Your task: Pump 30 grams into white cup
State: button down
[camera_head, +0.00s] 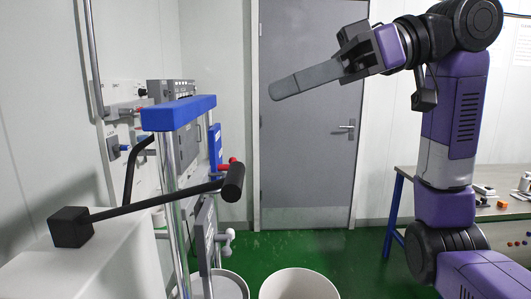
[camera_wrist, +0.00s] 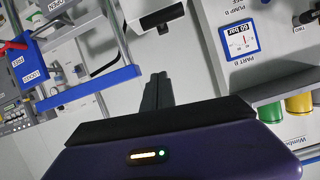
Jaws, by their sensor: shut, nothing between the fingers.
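My gripper (camera_head: 276,91) is raised at the upper middle in the head view, in front of the grey door, with its long grey fingers together and empty. In the wrist view the dark fingers (camera_wrist: 158,88) are also shut, with a wall of equipment beyond. A black lever (camera_head: 155,203) with a thick black grip (camera_head: 232,182) reaches right from a black block on a white housing. The gripper is above and right of the grip, apart from it. Two pale round containers, one (camera_head: 300,285) at the bottom middle and one (camera_head: 229,286) left of it, are cut off; I cannot tell whether either is the white cup.
A blue bar (camera_head: 178,112) tops a chrome frame at left. Wall panels with valves stand behind it. A gauge (camera_wrist: 239,40) with a blue frame is by the labels "PUMP B" and "PART B". A bench (camera_head: 490,211) is at right. Green floor is open below the door.

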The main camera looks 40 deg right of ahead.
jog(key=s, duration=0.1)
jog(key=s+d+r+n+g+h, duration=0.1)
jog(key=s, duration=0.1)
jog(key=s+h, duration=0.1)
jog(key=s, duration=0.1)
jog(key=shift+s+d+r, duration=0.2)
jog(key=shift+d+r, duration=0.05)
jog(key=shift+r, duration=0.1)
jog(key=w+a+f, duration=0.5)
jog(key=a+f, duration=0.2)
jog(key=f, duration=0.2)
jog(key=shift+w+a+f, duration=0.2)
jog(key=shift+w+f, duration=0.05)
jog(key=shift+f, duration=0.15)
